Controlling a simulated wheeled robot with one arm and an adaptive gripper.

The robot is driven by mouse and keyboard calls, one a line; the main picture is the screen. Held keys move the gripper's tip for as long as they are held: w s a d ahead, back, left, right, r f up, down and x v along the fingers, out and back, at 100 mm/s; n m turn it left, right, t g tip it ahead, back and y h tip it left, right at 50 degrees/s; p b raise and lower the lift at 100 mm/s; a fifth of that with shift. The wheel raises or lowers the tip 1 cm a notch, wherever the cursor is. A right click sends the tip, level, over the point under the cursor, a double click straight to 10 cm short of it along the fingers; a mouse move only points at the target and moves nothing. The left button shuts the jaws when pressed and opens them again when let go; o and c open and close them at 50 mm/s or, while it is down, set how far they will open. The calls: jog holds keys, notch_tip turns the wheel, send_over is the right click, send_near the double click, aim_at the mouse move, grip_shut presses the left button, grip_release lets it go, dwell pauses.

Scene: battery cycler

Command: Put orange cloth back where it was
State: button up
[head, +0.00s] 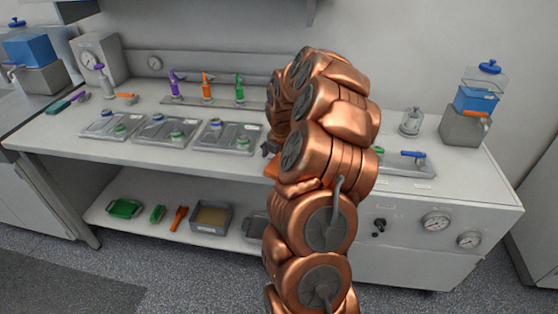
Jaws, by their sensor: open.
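A small patch of orange (272,169), which may be the orange cloth, shows at the front edge of the bench top, just left of my copper arm. Most of it is hidden behind the arm, so I cannot tell its full shape. My gripper (268,148) shows only as a dark bit at the arm's left edge, just above the orange patch. It is open. I cannot tell whether it touches the orange patch.
Several grey trays (173,131) line the bench. Purple, orange and green-topped fixtures (206,88) stand behind them. A tray with a blue handle (407,164) is right of my arm. The lower shelf (150,228) holds a green tray (125,208), an orange tool (179,217) and a grey bin (211,230).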

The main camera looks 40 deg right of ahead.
jog(key=shift+r, duration=0.1)
jog(key=shift+r, duration=0.55)
notch_tip(320, 180, up, 11)
jog(key=s+a+b, duration=0.1)
jog(key=s+b, duration=0.1)
jog(key=b, duration=0.1)
jog(key=shift+r, duration=0.15)
jog(key=s+a+r+m+g+y, duration=0.1)
jog(key=s+a+m, duration=0.3)
jog(key=a, duration=0.9)
jog(key=s+a+r+m, duration=0.1)
jog(key=s+a+m, duration=0.25)
jog(key=a, duration=0.85)
jog(key=s+a+f+m+g, duration=0.1)
jog(key=s+a+f+m, duration=0.1)
jog(key=s, duration=0.4)
jog(key=s+a+f+m+g, duration=0.1)
jog(key=s+a+f+m, duration=0.1)
jog(key=s+a+m, duration=0.3)
jog(key=s+a+f+m, duration=0.2)
jog(key=s+m, duration=0.4)
jog(key=s, duration=0.3)
jog(key=shift+s+a+g, duration=0.15)
jog(key=shift+a+g, duration=0.25)
jog(key=shift+a, duration=0.35)
